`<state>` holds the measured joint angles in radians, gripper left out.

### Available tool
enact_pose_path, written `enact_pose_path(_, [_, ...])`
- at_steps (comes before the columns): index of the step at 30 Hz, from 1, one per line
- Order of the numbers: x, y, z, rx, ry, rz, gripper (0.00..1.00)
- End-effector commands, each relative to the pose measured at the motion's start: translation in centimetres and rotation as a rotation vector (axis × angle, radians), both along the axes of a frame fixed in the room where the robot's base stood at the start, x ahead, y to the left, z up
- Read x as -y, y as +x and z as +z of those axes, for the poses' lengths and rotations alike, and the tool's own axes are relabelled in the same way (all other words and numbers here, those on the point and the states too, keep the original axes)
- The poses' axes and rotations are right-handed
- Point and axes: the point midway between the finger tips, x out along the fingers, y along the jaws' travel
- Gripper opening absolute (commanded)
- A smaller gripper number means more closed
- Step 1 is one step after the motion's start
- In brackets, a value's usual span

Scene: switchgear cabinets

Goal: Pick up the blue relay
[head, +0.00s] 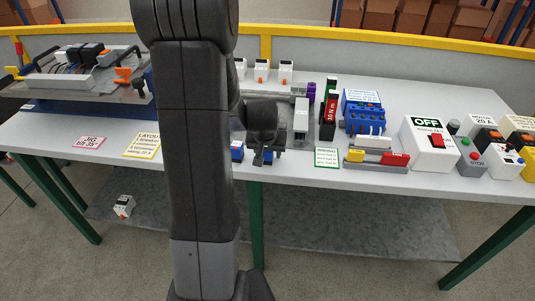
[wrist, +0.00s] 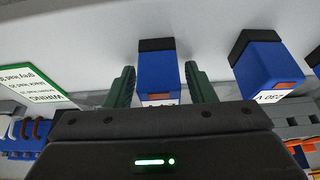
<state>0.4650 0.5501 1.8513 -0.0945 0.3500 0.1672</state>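A blue relay (wrist: 157,70) with a black end and a white label stands between the two green fingers of my gripper (wrist: 160,88) in the wrist view. Small gaps show on both sides of it, so my gripper is open around or just above it. A second blue relay (wrist: 264,70) stands apart to the right in the wrist view. A third is cut off at the right edge. In the head view my gripper (head: 262,156) is low over the front of the table, and a blue relay (head: 237,153) shows just left of it. My gripper's body hides the lower part of the relay.
A white module (head: 301,122) and a red and black unit (head: 329,103) stand right of my gripper. A green-framed wiring card (head: 327,157) lies near the table's front edge. A blue terminal block (head: 363,110) and an OFF box (head: 429,145) are farther right.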

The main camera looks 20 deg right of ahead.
Motion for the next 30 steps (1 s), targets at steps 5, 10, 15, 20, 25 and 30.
enact_pose_path(5, [0.0, 0.0, 0.0, 0.000, 0.000, 0.000, 0.13])
enact_pose_path(10, [0.0, 0.0, 0.0, 0.000, 0.000, 0.000, 0.00])
enact_pose_path(15, [0.0, 0.0, 0.3, 0.001, -0.001, 0.000, 0.00])
enact_pose_path(20, [0.0, 0.1, 2.0, 0.006, -0.002, -0.001, 0.00])
enact_pose_path(25, [0.0, 0.1, 5.2, 0.006, -0.003, 0.000, 0.00])
enact_pose_path(30, [0.0, 0.1, 8.2, 0.006, -0.002, 0.000, 0.00])
